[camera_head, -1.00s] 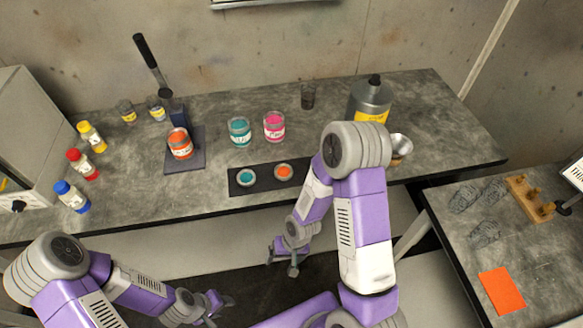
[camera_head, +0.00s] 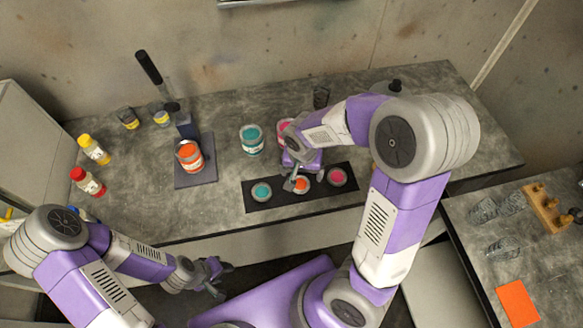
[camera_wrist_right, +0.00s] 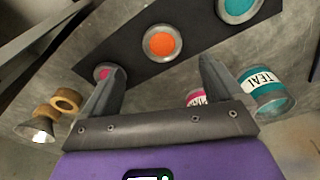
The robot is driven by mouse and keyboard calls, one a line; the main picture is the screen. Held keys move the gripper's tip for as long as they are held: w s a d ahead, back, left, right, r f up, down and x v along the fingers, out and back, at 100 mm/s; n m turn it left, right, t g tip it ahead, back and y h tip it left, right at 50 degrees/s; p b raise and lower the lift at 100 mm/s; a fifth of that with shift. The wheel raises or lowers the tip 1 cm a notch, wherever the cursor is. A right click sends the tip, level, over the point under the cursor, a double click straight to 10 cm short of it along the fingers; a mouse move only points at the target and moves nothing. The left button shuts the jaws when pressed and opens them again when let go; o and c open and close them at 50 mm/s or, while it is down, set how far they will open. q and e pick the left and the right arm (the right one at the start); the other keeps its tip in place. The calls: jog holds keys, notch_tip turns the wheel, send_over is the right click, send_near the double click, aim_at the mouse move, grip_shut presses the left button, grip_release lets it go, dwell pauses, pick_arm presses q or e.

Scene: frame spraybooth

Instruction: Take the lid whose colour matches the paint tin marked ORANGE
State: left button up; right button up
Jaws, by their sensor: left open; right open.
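The paint tin with an orange band (camera_head: 189,156) stands on a dark stand at the left of the bench. On a black strip (camera_head: 283,203) lie a teal lid (camera_head: 261,191), an orange lid (camera_head: 302,186) and a pink lid (camera_head: 336,177). My right gripper (camera_head: 298,182) is open and empty, above the strip at the orange lid. In the right wrist view the orange lid (camera_wrist_right: 162,43) lies beyond the gap between the open fingers (camera_wrist_right: 163,70), and one finger partly hides the pink lid (camera_wrist_right: 104,73). My left gripper (camera_head: 215,276) is open and empty, in front of the bench.
A teal tin (camera_head: 251,139) and a pink tin (camera_head: 285,129), partly hidden by my right arm, stand behind the strip. Paint bottles (camera_head: 93,149) stand at the left. A side table at the right holds an orange sheet (camera_head: 518,303).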

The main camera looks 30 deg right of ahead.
aim_at(300, 183)
jog(key=f, duration=0.2)
jog(key=f+b, duration=0.1)
jog(key=f, duration=0.2)
jog(key=w+f, duration=0.1)
jog(key=f, duration=0.1)
jog(key=shift+d+f, duration=0.1)
jog(key=shift+f, duration=0.2)
jog(key=shift+s, duration=0.1)
jog(key=shift+c, duration=0.2)
jog(key=c, duration=1.1)
jog(key=shift+o, duration=0.2)
jog(key=shift+r, duration=0.1)
